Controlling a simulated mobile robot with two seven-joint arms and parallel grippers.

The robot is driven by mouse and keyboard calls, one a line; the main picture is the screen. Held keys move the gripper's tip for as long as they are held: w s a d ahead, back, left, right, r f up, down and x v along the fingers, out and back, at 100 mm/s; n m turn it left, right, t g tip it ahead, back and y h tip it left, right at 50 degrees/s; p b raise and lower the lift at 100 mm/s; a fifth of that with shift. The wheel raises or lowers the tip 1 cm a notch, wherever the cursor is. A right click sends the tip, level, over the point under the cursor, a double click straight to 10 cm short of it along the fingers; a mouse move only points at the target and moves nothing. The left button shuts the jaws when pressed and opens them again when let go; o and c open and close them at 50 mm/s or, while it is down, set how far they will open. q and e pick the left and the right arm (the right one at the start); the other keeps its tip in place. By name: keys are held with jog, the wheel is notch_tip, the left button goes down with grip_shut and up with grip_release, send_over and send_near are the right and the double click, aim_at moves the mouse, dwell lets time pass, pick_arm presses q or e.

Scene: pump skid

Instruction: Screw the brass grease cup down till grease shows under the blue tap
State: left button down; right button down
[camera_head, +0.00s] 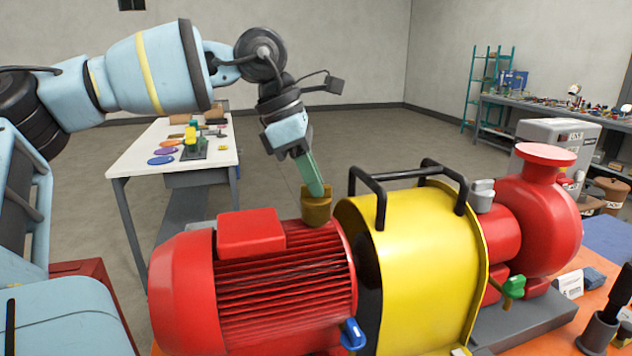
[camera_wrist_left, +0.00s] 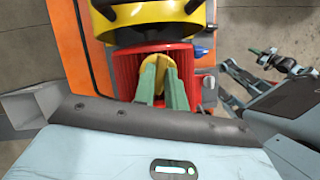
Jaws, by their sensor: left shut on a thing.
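The brass grease cup (camera_head: 316,208) stands upright on top of the red ribbed motor (camera_head: 285,290). My left gripper (camera_head: 318,190) comes down on the cup from above, slightly tilted, with its green fingers shut on it. In the left wrist view the fingers (camera_wrist_left: 163,85) are on either side of the yellowish cup (camera_wrist_left: 172,70). The blue tap (camera_head: 352,334) is low on the motor's near side, by the yellow guard. No grease can be made out under it; the area below is largely out of view.
The yellow guard (camera_head: 420,260) with black handles stands just right of the cup. Beyond it are a red pump (camera_head: 540,215) and a green tap (camera_head: 514,287). A white table (camera_head: 130,160) with coloured discs is behind left. A workbench (camera_head: 540,108) stands at the back right.

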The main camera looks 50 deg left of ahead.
pick_arm(q)
jog(key=shift+w+f+m+g+h+b, duration=0.1)
jog(key=shift+m+g+h+b, duration=0.2)
jog(key=shift+m, duration=0.7)
jog(key=m, duration=0.2)
jog(key=m+g+b, duration=0.1)
jog(key=m, duration=0.1)
jog(key=shift+w+a+m+g+h, duration=0.1)
jog(key=shift+w+m+g+h, duration=0.05)
jog(key=shift+m+g+h, duration=0.15)
jog(key=m+g+b, duration=0.1)
jog(key=m+g, duration=0.1)
jog(key=m, duration=0.3)
jog(key=shift+m, duration=0.3)
pick_arm(e)
jog(key=f, duration=0.1)
jog(key=s+f, duration=0.1)
jog(key=f, duration=0.1)
jog(key=shift+s+a+f, duration=0.15)
jog(key=shift+s, duration=0.1)
pick_arm(q)
jog(key=c, duration=1.4)
grip_release()
jog(key=shift+c, duration=0.2)
jog(key=shift+w+r, duration=0.1)
jog(key=shift+r, duration=0.1)
jog(key=v, duration=0.7)
jog(key=shift+r, duration=0.3)
pick_arm(e)
jog(key=shift+w, duration=0.1)
